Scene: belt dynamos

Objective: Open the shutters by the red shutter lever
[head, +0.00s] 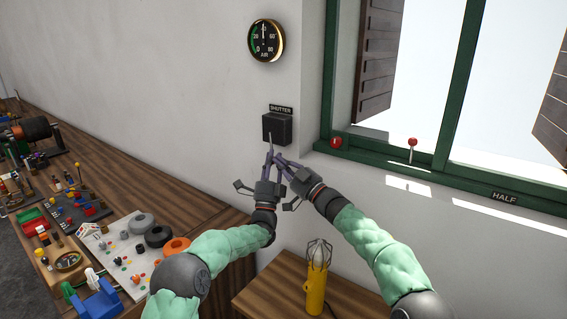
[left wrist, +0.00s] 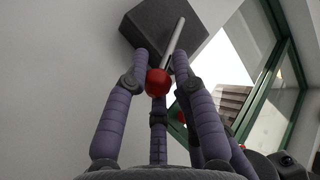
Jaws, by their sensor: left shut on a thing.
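The shutter lever's dark box (head: 277,128) is on the wall under a SHUTTER label. In the left wrist view, the lever's pale rod (left wrist: 174,42) runs from the box (left wrist: 160,30) down to its red knob (left wrist: 158,82). My left gripper (head: 270,152) is shut on that knob, with its purple fingers around it; the fingers hide the knob in the head view. My right gripper (head: 279,163) is right beside the left one, its fingers overlapping it in view, so its opening is unclear. Brown slatted shutters (head: 379,55) stand angled outside the window, another at right (head: 553,92).
Two other red knobs (head: 412,142) (head: 336,142) are at the green window frame, with a HALF label (head: 504,196). A round AIR gauge (head: 266,41) hangs above the box. A crowded bench (head: 190,205) stands left; a yellow cylinder (head: 316,290) stands on a low table (head: 262,293).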

